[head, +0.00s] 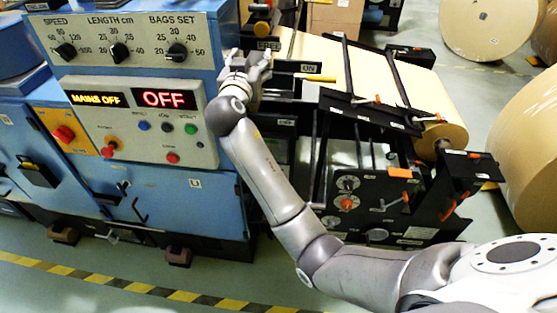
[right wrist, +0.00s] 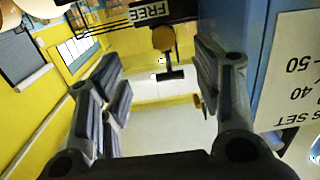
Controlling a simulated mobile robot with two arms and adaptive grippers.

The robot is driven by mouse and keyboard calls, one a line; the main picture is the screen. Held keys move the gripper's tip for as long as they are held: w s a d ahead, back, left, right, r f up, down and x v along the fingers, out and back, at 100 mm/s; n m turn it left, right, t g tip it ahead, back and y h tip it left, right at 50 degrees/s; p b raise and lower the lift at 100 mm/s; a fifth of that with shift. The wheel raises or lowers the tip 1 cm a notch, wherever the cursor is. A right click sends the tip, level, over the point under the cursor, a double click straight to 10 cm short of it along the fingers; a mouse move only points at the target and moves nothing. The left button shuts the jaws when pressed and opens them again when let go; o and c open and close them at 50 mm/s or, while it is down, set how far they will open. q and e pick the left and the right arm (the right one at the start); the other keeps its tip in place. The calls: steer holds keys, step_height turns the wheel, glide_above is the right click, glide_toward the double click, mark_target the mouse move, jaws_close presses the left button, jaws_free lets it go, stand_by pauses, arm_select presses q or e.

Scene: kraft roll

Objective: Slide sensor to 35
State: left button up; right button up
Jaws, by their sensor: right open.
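My right gripper (head: 255,62) is at the right end of the blue control panel, its arm reaching up from the lower right. In the right wrist view my right gripper (right wrist: 160,92) is open, with nothing between its fingers. Beyond them is an orange-yellow knob (right wrist: 163,38) with a dark bar, under a label reading FREE (right wrist: 148,13). A similar orange knob (head: 262,28) on a dark mount shows just above the gripper in the head view. I cannot tell which part is the sensor, and no scale reading 35 is legible. My left gripper is not in view.
The blue machine panel (head: 130,35) with SPEED, LENGTH and BAGS SET dials stands close left of the gripper. Below it is a button box (head: 135,125) showing MAINS OFF and OFF. Kraft paper (head: 372,75) and black rails lie right. Large rolls (head: 525,150) stand far right.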

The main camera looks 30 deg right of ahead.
steer(key=s+d+f+n+g+y, duration=0.1)
steer(key=s+f+g+y, duration=0.1)
steer(key=s+f, duration=0.4)
steer(key=s+d+f+n+g+y, duration=0.1)
steer(key=s+f, duration=0.5)
steer(key=f, duration=0.9)
steer(key=shift+s+d+n+g+y, duration=0.25)
steer(key=shift+g+y, duration=0.25)
steer(key=shift+g, duration=0.3)
steer(key=shift+r, duration=0.1)
